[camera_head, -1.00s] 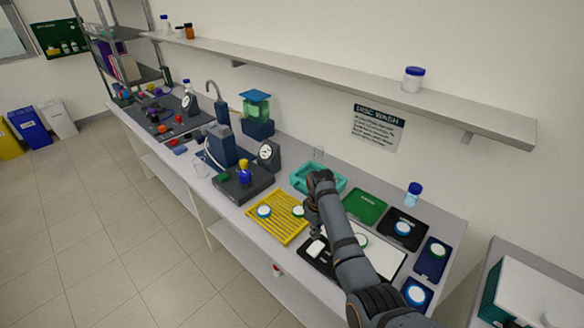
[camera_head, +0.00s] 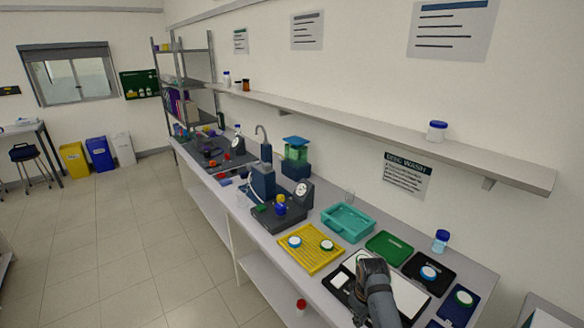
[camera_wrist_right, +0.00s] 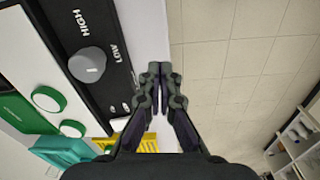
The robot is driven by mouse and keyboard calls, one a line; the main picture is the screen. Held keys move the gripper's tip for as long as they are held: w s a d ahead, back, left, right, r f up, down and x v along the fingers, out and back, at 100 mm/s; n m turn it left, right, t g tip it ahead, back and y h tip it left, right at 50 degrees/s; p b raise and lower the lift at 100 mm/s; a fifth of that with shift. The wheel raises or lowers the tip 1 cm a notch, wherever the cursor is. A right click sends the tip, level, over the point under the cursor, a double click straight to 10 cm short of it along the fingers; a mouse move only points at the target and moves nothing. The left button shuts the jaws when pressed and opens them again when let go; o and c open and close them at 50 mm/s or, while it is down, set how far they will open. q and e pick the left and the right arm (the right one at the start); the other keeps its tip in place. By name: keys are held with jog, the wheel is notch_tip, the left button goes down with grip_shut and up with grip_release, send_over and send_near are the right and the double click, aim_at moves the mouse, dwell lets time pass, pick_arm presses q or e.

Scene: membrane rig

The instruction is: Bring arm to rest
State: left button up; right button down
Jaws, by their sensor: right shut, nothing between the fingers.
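My right gripper (camera_head: 368,270) is over the front right part of the bench, beside a black tray (camera_head: 334,292) and a white board (camera_head: 408,298). In the right wrist view its fingers (camera_wrist_right: 159,88) are shut together with nothing between them. They point past the bench edge, with floor beyond. My right arm comes in from the bottom of the head view and hides part of the board. My left gripper is not in view.
A yellow rack (camera_head: 312,262) with two discs and a teal tub (camera_head: 346,222) stand left of my gripper. A green mat (camera_head: 389,247) and dark trays (camera_head: 446,275) lie behind and right. A dark pump stand (camera_head: 262,183) is farther left. Floor (camera_head: 150,240) in front is clear.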

jog(key=shift+m, duration=0.6)
jog(key=s, duration=0.1)
jog(key=s+d+f, duration=0.1)
jog(key=s+d, duration=0.1)
jog(key=shift+s+f, duration=0.3)
jog(key=shift+s, duration=0.1)
jog(key=s+d+r+m+t, duration=0.15)
jog(key=s+r, duration=0.25)
jog(key=s, duration=0.6)
jog(key=s+d+r+m+t, duration=0.1)
jog(key=s+r+m+t, duration=0.15)
jog(key=s, duration=0.75)
notch_tip(320, 180, down, 34)
jog(key=s+d+g+b, duration=0.2)
jog(key=s+d+b, duration=0.1)
jog(key=b, duration=0.4)
pick_arm(q)
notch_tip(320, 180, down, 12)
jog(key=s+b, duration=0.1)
jog(key=b, duration=0.3)
jog(key=shift+b, duration=0.35)
pick_arm(e)
jog(key=s+d+f+g, duration=0.1)
jog(key=s+f, duration=1.6)
jog(key=f, duration=0.3)
jog(key=shift+s+h, duration=0.25)
jog(key=shift+h, duration=0.05)
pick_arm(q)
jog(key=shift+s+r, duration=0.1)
